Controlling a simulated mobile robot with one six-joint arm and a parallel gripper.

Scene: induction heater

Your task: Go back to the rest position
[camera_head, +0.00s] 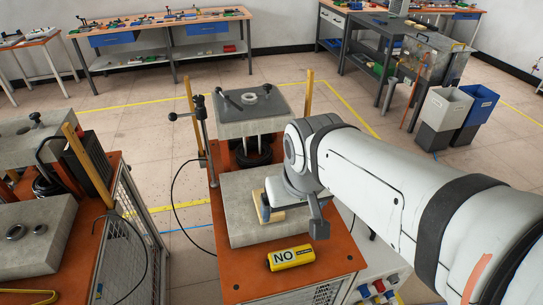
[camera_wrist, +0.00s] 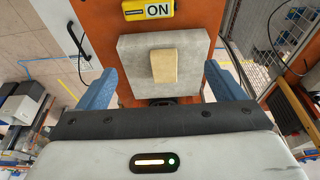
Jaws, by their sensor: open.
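My gripper (camera_head: 292,212) hangs over the grey slab (camera_head: 236,222) of the middle orange machine (camera_head: 231,292). In the wrist view its two blue fingers stand wide apart, with nothing between them held; the gripper there (camera_wrist: 162,74) is open. A tan block (camera_wrist: 164,66) lies on the grey slab (camera_wrist: 131,70), ahead of the fingers and apart from them. In the head view the tan block (camera_head: 267,212) shows left of the wrist, partly hidden by it.
A vertical rod with a black handle (camera_head: 203,125) and two yellow posts rise around the upper press block (camera_head: 252,110). A second press (camera_head: 38,230) stands at left. Open floor lies behind.

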